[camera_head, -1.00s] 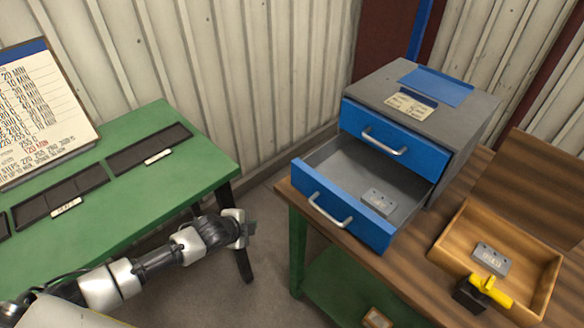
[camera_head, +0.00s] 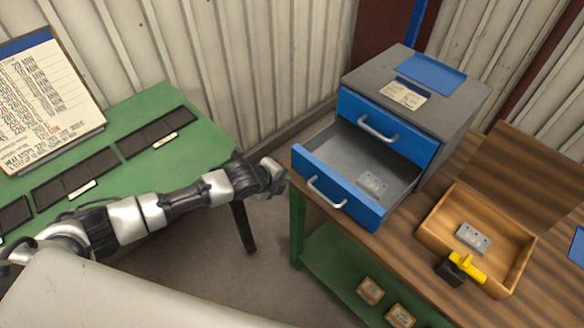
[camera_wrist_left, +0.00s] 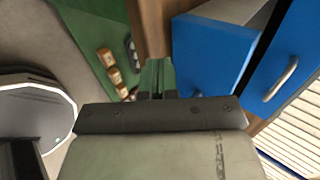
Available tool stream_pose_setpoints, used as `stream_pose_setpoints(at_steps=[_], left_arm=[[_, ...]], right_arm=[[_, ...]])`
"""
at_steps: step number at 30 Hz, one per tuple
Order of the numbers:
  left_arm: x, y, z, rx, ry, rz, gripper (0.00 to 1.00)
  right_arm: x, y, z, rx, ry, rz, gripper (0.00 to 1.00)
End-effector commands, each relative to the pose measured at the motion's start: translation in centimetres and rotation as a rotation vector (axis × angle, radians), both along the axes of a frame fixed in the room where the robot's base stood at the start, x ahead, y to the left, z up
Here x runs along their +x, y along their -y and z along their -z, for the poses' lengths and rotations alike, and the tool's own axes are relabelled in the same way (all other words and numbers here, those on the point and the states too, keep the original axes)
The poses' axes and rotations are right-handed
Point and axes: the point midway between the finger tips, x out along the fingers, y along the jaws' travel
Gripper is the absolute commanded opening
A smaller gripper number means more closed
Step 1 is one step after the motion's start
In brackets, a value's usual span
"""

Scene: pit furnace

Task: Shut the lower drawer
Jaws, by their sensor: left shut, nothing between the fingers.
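The lower drawer (camera_head: 337,188) of the grey cabinet (camera_head: 420,85) stands pulled out, its blue front and silver handle (camera_head: 326,193) facing front-left. My right gripper is out of view.
A wooden tray (camera_head: 432,226) with a grey block and a yellow-handled item (camera_head: 464,266) sits on the bench right of the drawer. Small boxes (camera_head: 370,290) lie on the green lower shelf. A green table (camera_head: 205,150) stands left, with a floor gap between.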

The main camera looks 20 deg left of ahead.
Motion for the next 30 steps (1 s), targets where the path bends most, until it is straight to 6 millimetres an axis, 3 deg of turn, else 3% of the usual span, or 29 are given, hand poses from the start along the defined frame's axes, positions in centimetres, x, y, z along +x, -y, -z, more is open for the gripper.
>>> stream_pose_setpoints(at_steps=[3,7,21,26,30], left_arm=[[1.8,1.1,-0.5,-0.002,0.001,-0.001,0.0],[2.7,1.7,-0.3,-0.001,0.0,-0.001,0.0],[3.2,1.9,-0.2,-0.002,0.0,-0.001,0.0],[3.7,2.3,0.0,-0.002,0.001,-0.001,0.0],[5.3,3.2,0.2,-0.004,0.005,-0.001,0.0]], right_arm=[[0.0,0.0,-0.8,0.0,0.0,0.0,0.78],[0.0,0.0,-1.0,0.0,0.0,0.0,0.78],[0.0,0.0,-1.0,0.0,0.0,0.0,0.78],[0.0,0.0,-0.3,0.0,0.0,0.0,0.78],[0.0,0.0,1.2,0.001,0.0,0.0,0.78]])
